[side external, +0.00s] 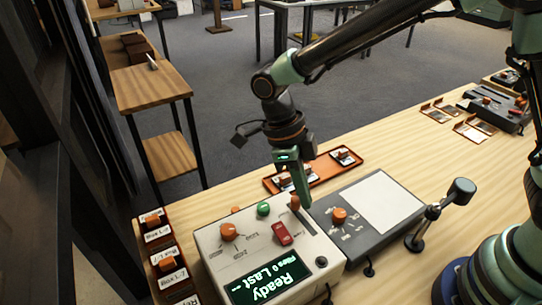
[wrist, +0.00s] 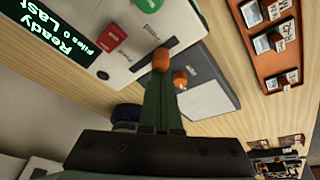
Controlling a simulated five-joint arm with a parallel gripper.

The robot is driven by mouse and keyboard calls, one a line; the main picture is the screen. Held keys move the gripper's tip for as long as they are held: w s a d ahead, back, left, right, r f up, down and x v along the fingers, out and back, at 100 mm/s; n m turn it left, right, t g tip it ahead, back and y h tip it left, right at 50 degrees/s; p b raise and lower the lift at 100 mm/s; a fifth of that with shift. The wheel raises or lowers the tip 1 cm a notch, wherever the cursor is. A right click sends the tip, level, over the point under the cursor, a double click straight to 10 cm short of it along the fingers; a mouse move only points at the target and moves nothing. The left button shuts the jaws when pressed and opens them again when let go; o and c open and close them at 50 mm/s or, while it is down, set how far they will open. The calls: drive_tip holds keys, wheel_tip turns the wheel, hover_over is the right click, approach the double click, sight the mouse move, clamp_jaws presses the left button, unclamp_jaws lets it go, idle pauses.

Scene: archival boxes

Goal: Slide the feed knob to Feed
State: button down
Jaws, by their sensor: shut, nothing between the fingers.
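The white control box (side external: 228,255) stands on the wooden table with a lit screen reading "Ready" (side external: 268,281). An orange slider knob (side external: 295,202) sits in a dark slot on its top, near the far right end; the small labels beside the slot are too blurred to read surely. In the wrist view the knob (wrist: 162,57) shows right at the fingertips, on the slot (wrist: 128,68). My gripper (side external: 305,204) points down, shut and empty, close beside the knob on its right. I cannot tell whether it touches.
A green button (side external: 263,209), a red switch (side external: 281,234) and an orange dial (side external: 229,231) are on the same box. A grey unit with a white plate (side external: 381,202) adjoins it at right. An orange tray (side external: 322,167) lies behind.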

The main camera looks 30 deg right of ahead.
drive_tip(key=shift+w, duration=0.45)
wheel_tip(320, 180, up, 10)
drive_tip(key=shift+s+d+f, duration=0.25)
drive_tip(key=shift+s, duration=0.05)
idle(0.6)
drive_tip(key=s+d+r+n+t+y, duration=0.1)
drive_tip(key=d+n+t, duration=0.3)
drive_tip(key=d+n, duration=0.5)
drive_tip(key=s+d+r+n+t+y, duration=0.1)
drive_tip(key=d+n, duration=0.8)
drive_tip(key=n, duration=0.9)
wheel_tip(320, 180, up, 3)
drive_tip(key=s+t, duration=0.1)
drive_tip(key=t, duration=0.2)
drive_tip(key=shift+s+t, duration=0.2)
drive_tip(key=shift+t, duration=0.2)
